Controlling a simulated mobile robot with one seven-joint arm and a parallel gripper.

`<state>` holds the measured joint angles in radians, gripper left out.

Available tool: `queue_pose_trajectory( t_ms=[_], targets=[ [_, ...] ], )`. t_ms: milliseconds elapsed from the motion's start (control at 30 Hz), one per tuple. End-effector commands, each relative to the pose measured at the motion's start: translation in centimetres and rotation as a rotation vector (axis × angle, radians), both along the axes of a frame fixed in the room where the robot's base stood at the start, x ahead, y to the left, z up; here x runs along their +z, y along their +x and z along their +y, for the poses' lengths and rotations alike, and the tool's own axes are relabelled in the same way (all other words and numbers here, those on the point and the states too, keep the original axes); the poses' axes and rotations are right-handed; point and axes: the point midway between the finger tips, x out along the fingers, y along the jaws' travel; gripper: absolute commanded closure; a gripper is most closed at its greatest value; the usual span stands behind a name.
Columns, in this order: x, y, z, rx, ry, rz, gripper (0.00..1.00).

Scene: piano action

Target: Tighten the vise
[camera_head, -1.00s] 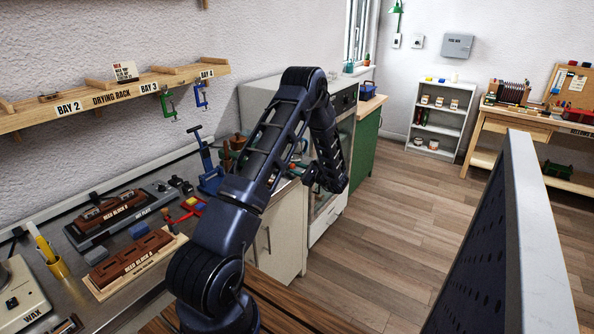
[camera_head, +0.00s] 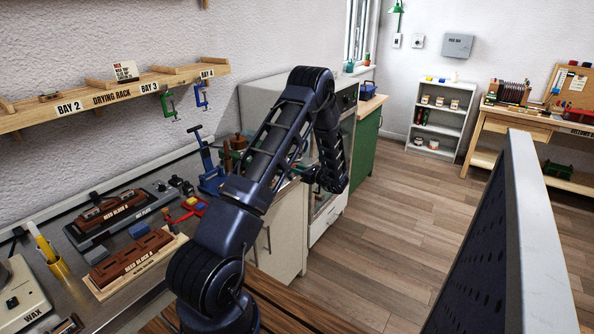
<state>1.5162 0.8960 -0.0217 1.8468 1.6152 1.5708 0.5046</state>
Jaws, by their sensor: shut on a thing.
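My gripper (camera_head: 312,174) is at the end of my arm, over the right end of the long bench. It shows small and dark, and my own arm partly blocks the view. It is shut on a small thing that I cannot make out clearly. Green and brown metal parts (camera_head: 236,152), which may belong to the vise, stand on the bench left of my forearm. My arm hides much of that area. I cannot tell how far the vise jaws are apart.
A blue stand (camera_head: 209,172) is left of my arm. A red tool (camera_head: 187,211) and two reed blocks (camera_head: 130,252) lie on the bench. A drying rack (camera_head: 120,92) hangs on the wall. A dark panel (camera_head: 490,240) rises at right. The wooden floor (camera_head: 405,215) is clear.

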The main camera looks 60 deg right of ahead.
Motion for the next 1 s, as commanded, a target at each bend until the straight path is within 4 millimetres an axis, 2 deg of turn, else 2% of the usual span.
queue_pose_trajectory(
  t_ms=[200, 500, 1000],
  targets=[
    [0.01, -0.05, 0.05, -0.001, 0.190, 0.001, 0.95],
    [0.04, -0.11, 0.10, -0.001, 0.383, 0.000, 0.95],
    [0.05, -0.12, 0.11, -0.002, 0.483, 0.000, 0.95]
  ],
)
